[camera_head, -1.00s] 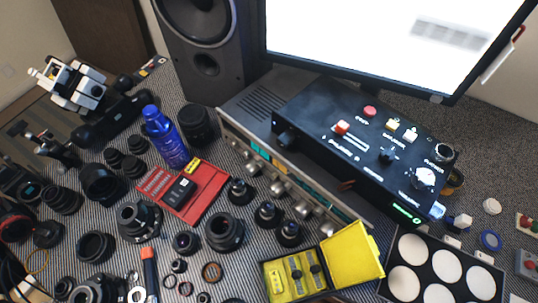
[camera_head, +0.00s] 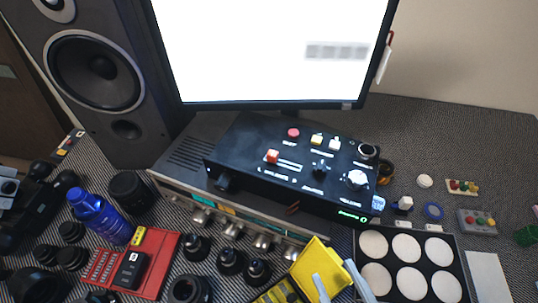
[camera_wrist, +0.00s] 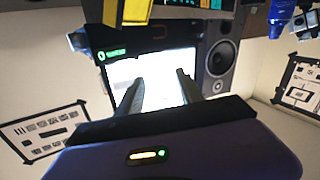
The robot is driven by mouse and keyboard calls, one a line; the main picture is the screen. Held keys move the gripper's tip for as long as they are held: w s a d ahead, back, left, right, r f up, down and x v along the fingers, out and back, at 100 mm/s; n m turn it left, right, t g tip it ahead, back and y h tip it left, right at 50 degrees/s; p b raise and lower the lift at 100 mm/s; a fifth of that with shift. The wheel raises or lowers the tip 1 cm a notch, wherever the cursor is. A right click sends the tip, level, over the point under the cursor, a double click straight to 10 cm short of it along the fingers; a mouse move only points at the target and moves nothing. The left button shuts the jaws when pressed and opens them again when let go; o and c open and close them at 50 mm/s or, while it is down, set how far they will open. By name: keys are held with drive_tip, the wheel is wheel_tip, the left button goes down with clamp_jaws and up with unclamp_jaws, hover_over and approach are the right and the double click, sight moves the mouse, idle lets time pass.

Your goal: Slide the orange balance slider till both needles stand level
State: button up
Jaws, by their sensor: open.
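The orange-red slider cap (camera_head: 272,156) stands at the left end of its slots on the sloped top of a black control box (camera_head: 240,150). The amplifier (camera_head: 172,186) under the box has small lit windows (camera_head: 203,198) on its front; any needles in them are too small to read. My gripper (camera_wrist: 159,77) is open and empty in the wrist view, its two dark fingers apart in front of the bright screen. Two pale strips at the bottom edge of the head view look like its fingers, well short of the slider. The slider cannot be made out in the wrist view.
A monitor (camera_head: 270,50) stands behind the box and a speaker (camera_head: 95,70) to its left. Lens parts, a blue bottle (camera_head: 98,215) and a red tray (camera_head: 165,245) crowd the front left. A yellow case (camera_head: 322,262) and a tray of white discs (camera_head: 455,250) lie in front.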

drive_tip(key=w+a+r+n+g+p, duration=0.1)
drive_tip(key=w+a+r+n, duration=0.1)
drive_tip(key=w+a+n, duration=0.75)
drive_tip(key=w+a+r+n, duration=0.3)
drive_tip(key=w+a+n, duration=0.5)
drive_tip(key=w+a, duration=0.25)
drive_tip(key=n+g+h, duration=0.4)
drive_tip(key=n+h, duration=0.5)
drive_tip(key=h, duration=0.2)
approach(271, 156)
drive_tip(key=w, duration=0.1)
drive_tip(key=shift+m, duration=0.25)
drive_tip(key=shift+s+d+f+x, duration=0.1)
drive_tip(key=shift+x, duration=2.05)
drive_tip(key=shift+s+d+f+x, duration=0.1)
drive_tip(key=shift+x, duration=2.1)
clamp_jaws()
